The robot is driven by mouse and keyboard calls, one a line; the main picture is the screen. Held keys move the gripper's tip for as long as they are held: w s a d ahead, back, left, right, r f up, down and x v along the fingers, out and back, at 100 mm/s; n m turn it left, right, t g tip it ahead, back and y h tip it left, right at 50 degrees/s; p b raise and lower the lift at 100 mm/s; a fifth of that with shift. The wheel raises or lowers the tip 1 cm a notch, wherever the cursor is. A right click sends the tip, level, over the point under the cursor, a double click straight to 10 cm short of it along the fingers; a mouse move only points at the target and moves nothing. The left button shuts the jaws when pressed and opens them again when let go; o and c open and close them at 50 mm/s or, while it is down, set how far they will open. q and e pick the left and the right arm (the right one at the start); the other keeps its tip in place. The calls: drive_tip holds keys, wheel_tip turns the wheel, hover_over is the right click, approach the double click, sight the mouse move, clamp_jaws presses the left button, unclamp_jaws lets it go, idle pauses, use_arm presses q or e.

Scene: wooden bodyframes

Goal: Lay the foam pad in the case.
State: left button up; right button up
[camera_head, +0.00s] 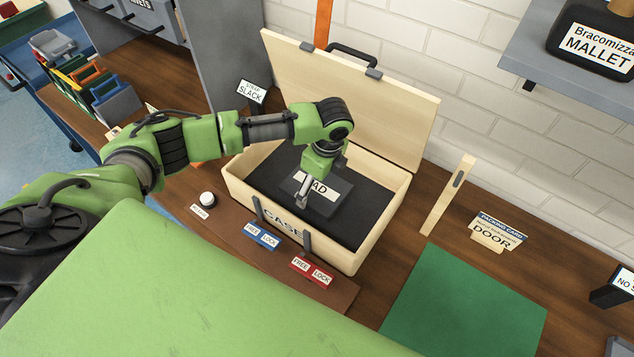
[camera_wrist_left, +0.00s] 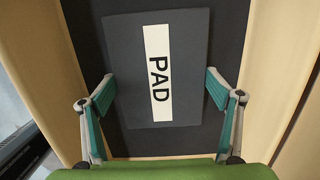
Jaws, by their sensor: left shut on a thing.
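The foam pad (camera_head: 325,204) is a dark grey slab with a white PAD label, inside the open wooden case (camera_head: 245,200). My left gripper (camera_head: 317,186) reaches down into the case and is shut on the pad. In the left wrist view, its two fingers (camera_wrist_left: 161,88) press on opposite edges of the pad (camera_wrist_left: 185,60). The pad lies roughly flat over the case's black lining (camera_wrist_left: 84,25). Whether it touches the lining is hard to tell. My right gripper is not in view.
The case's lid (camera_head: 385,105) stands open at the back. Blue (camera_head: 262,236) and red (camera_head: 311,271) FREE/LOCK labels and a white button (camera_head: 207,198) lie in front. A wooden piece (camera_head: 448,195), a DOOR card (camera_head: 497,232) and a green mat (camera_head: 465,310) are on the right.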

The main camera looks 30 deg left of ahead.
sight(322, 189)
use_arm(q)
drive_tip(key=o, duration=0.9)
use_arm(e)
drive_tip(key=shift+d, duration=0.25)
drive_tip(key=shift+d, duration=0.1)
use_arm(q)
wheel_tip(322, 189, up, 12)
drive_tip(key=d+b, duration=0.1)
drive_tip(key=b, duration=0.1)
drive_tip(key=shift+s+d+b, duration=0.15)
drive_tip(key=shift+d+b, duration=0.2)
drive_tip(key=shift+d, duration=0.05)
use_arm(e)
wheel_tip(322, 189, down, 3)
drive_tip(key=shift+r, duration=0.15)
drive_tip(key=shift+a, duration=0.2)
